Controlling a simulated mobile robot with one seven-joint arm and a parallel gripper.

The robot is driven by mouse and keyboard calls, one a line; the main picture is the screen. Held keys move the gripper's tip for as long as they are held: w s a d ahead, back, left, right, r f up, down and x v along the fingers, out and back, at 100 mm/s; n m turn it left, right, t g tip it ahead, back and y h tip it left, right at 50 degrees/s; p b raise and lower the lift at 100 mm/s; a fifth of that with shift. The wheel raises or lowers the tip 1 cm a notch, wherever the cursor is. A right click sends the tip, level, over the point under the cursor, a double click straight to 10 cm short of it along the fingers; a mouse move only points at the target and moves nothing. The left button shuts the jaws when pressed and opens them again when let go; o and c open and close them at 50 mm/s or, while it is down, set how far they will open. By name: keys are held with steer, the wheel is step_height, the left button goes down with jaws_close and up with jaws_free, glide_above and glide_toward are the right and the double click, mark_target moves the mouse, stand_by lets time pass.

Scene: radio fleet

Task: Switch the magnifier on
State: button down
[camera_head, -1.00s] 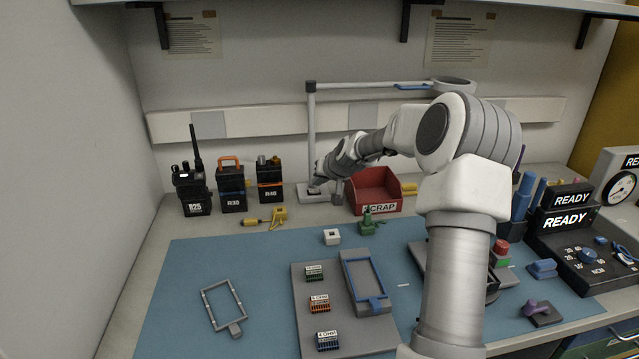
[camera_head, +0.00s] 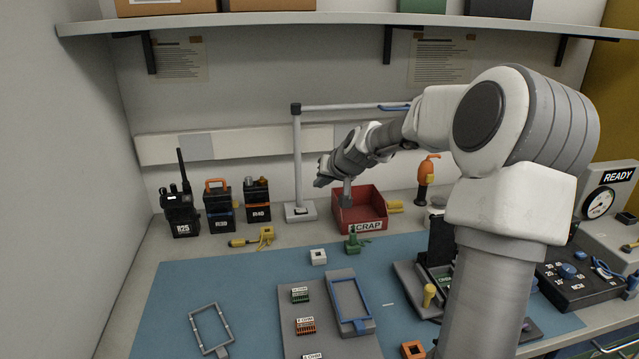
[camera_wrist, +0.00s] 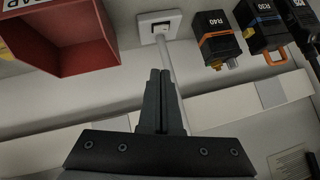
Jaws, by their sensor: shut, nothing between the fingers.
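The magnifier stands behind the bench mat. It has a pale square base (camera_head: 300,214), an upright post (camera_head: 297,150) and a horizontal arm (camera_head: 345,107). Its lens head is hidden behind my arm. A dark rocker switch on the base shows in the wrist view (camera_wrist: 161,28), where the picture is upside down. My gripper (camera_head: 321,182) is shut and empty, above and a little right of the base, apart from it. Its closed fingers (camera_wrist: 161,74) also show in the wrist view, below the base in the picture. I cannot tell whether the lamp is lit.
The red scrap bin (camera_head: 365,227) stands just right of the base. Radios R25 (camera_head: 181,222), R30 (camera_head: 219,220) and R40 (camera_head: 257,212) stand to the left. A shelf (camera_head: 340,21) runs overhead. The mat (camera_head: 180,290) holds small parts and frames.

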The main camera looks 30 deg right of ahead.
steer(key=shift+s+a+r+p, duration=0.1)
steer(key=shift+s+a+p, duration=0.05)
steer(key=shift+a+p, duration=0.25)
steer(key=shift+s+a+r+p, duration=0.1)
steer(key=shift+a+p, duration=0.2)
steer(key=shift+p, duration=0.2)
steer(key=shift+w+f, duration=0.1)
steer(key=b, duration=0.1)
glide_above(296, 209)
steer(key=s+d, duration=0.1)
steer(key=s, duration=0.3)
step_height(296, 209, down, 6)
steer(key=f, duration=0.1)
steer(key=w+f, duration=0.1)
steer(key=shift+a+f+b, duration=0.15)
steer(key=shift+f+b, duration=0.15)
steer(key=shift+f, duration=0.1)
steer(key=shift+a+f, duration=0.25)
steer(key=shift+f, duration=0.55)
